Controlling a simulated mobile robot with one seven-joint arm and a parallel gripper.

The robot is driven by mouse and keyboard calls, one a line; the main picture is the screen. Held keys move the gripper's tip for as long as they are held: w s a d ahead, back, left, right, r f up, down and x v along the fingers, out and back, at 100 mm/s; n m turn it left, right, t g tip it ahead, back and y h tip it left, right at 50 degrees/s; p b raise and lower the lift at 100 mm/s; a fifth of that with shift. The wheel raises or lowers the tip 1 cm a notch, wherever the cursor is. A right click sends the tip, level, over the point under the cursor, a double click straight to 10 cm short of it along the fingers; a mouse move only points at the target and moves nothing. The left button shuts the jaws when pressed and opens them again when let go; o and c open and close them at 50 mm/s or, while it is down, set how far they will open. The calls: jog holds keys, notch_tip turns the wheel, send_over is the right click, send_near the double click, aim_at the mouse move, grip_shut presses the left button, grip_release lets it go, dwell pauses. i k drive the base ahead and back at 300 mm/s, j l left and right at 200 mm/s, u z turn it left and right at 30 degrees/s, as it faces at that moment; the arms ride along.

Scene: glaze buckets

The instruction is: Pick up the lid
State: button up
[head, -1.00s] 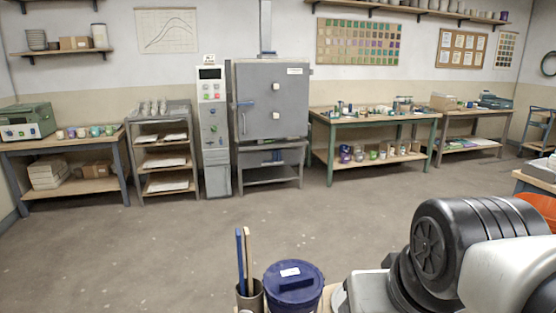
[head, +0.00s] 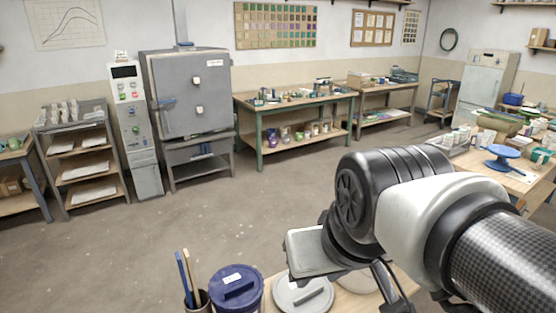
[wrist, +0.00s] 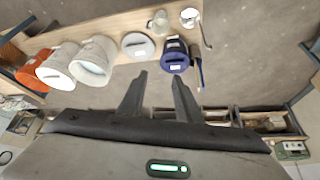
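A round pale grey lid with a bar handle (head: 303,293) lies flat on a wooden bench top at the bottom of the head view. It also shows in the wrist view (wrist: 138,46), between a dark blue bucket and an open pale bucket. The blue bucket (head: 236,290) has a blue lid on it with a white label, and shows in the wrist view (wrist: 175,58). My gripper (wrist: 159,77) is open and empty in the wrist view, its two fingers spread and apart from the lid. The head view does not show my fingers.
In the wrist view an open pale bucket (wrist: 94,62), a second pale bucket (wrist: 57,68) and an orange bucket (wrist: 35,72) stand left of the lid. A glass jar (wrist: 162,22) and metal container (wrist: 190,18) stand beyond. A brush holder (head: 197,300) stands beside the blue bucket.

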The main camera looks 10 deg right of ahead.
aim_at(318, 297)
jog(key=z, duration=1.5)
jog(key=i+u, duration=0.1)
jog(key=u, duration=0.35)
jog(key=i+l+u, duration=0.1)
jog(key=u, duration=0.3)
jog(key=i+l+u, duration=0.1)
jog(key=u, duration=0.35)
jog(key=l+u, duration=0.15)
jog(key=u, duration=0.3)
jog(key=i+l+u, duration=0.1)
jog(key=l, duration=0.25)
jog(key=i+l+u, duration=0.1)
jog(key=l, duration=0.3)
jog(key=i+l+u, duration=0.1)
jog(key=l, duration=0.25)
jog(key=i+l+u, duration=0.1)
jog(key=l, duration=0.3)
